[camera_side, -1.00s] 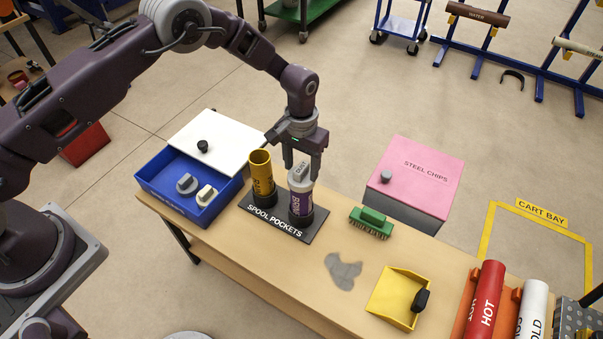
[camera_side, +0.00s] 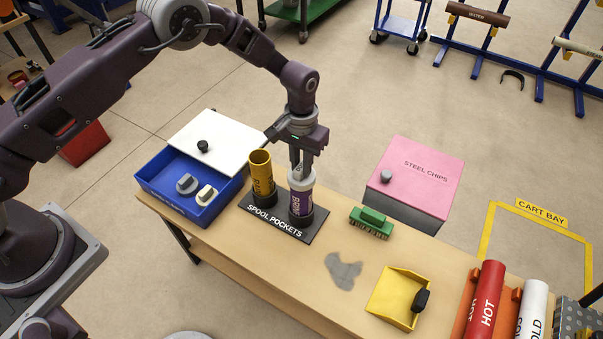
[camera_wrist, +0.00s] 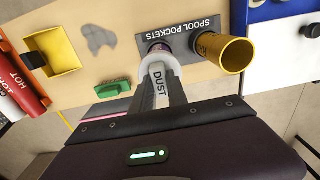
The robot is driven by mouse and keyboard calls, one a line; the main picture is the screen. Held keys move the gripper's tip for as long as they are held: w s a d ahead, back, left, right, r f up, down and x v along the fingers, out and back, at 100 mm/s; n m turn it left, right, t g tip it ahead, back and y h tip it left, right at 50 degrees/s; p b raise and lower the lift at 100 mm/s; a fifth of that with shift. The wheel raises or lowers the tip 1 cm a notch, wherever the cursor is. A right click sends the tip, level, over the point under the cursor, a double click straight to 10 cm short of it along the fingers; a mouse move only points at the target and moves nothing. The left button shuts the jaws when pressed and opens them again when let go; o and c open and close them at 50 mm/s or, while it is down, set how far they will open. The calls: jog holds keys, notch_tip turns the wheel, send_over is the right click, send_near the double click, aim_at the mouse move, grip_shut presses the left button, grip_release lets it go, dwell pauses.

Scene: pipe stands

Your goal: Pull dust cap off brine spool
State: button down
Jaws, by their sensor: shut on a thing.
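The purple brine spool (camera_side: 301,203) stands upright in the right pocket of the dark spool pockets plate (camera_side: 276,232). A white dust cap (camera_side: 302,180) sits on its top; in the wrist view the cap (camera_wrist: 158,65) shows its grip tab marked DUST. My gripper (camera_side: 302,168) points straight down over the spool. Its fingers are shut on the tab, one on each side, and the cap is still on the spool. In the wrist view the fingers hide parts of the cap, and only a little of the purple spool (camera_wrist: 160,46) shows behind it.
An open yellow spool (camera_side: 262,178) stands close left of the brine spool. A blue bin (camera_side: 190,208) with two caps and a white lid is further left. A green brush (camera_side: 371,222), grey patch (camera_side: 343,271) and yellow dustpan (camera_side: 398,298) lie right. A pink-topped steel chips box (camera_side: 415,175) stands behind.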

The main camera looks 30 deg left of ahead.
aim_at(301, 166)
jog(key=shift+r, duration=2.2)
